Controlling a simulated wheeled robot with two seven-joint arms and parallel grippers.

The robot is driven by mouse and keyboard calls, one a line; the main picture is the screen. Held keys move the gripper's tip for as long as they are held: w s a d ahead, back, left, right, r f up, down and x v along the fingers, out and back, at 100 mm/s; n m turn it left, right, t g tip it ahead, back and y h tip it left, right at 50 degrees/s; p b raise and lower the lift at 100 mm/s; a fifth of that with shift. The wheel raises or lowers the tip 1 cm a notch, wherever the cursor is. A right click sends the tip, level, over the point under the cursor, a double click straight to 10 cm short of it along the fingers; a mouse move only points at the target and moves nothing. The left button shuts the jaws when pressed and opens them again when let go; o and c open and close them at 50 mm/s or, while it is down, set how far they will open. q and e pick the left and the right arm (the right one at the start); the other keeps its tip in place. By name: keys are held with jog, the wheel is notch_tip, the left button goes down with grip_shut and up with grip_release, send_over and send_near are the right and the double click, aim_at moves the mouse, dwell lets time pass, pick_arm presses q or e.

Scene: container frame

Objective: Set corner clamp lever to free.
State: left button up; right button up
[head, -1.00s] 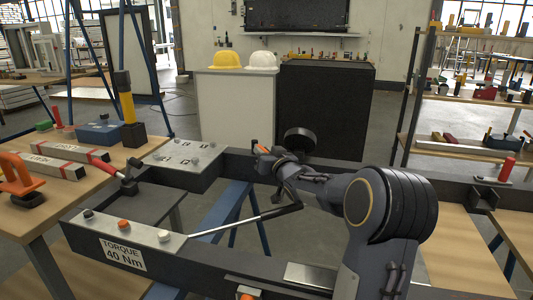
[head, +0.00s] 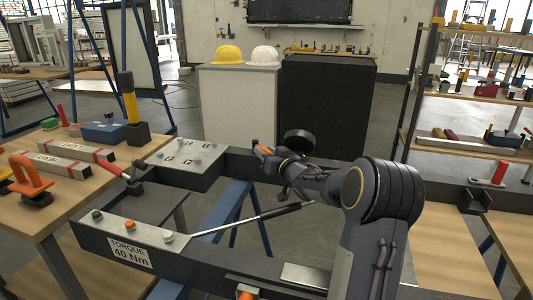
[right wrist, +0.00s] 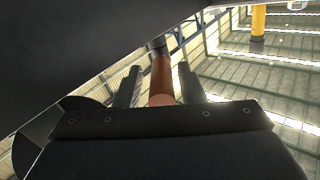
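An orange handle with a dark end (head: 264,150) shows at the back beam of the dark frame, at my right gripper (head: 270,155). In the right wrist view the red-brown handle (right wrist: 161,82) stands between the two dark fingers (right wrist: 160,88), with a narrow gap on each side, so the gripper looks open around it. Its base is hidden. A red clamp lever (head: 112,168) is at the frame's left corner and another red lever (head: 499,173) stands at the right corner. Which one is the task's lever I cannot tell. My left gripper is not in view.
A rod with a black grip (head: 288,210) slants over the frame opening from the torque-labelled plate (head: 130,230). A left bench (head: 75,205) holds an orange clamp (head: 30,178) and marked bars (head: 62,164). Cabinets with a yellow helmet (head: 228,54) and white helmet (head: 263,55) stand behind.

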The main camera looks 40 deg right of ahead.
jog(key=shift+o, duration=0.3)
jog(key=shift+r, duration=0.4)
notch_tip(320, 180, up, 3)
jog(key=shift+r+p, duration=0.1)
jog(key=shift+p, duration=0.85)
jog(key=s+a+r+p, duration=0.3)
jog(key=s+a+r, duration=0.6)
jog(key=s, duration=0.1)
jog(key=shift+s+a, duration=0.15)
jog(key=shift+a, duration=0.15)
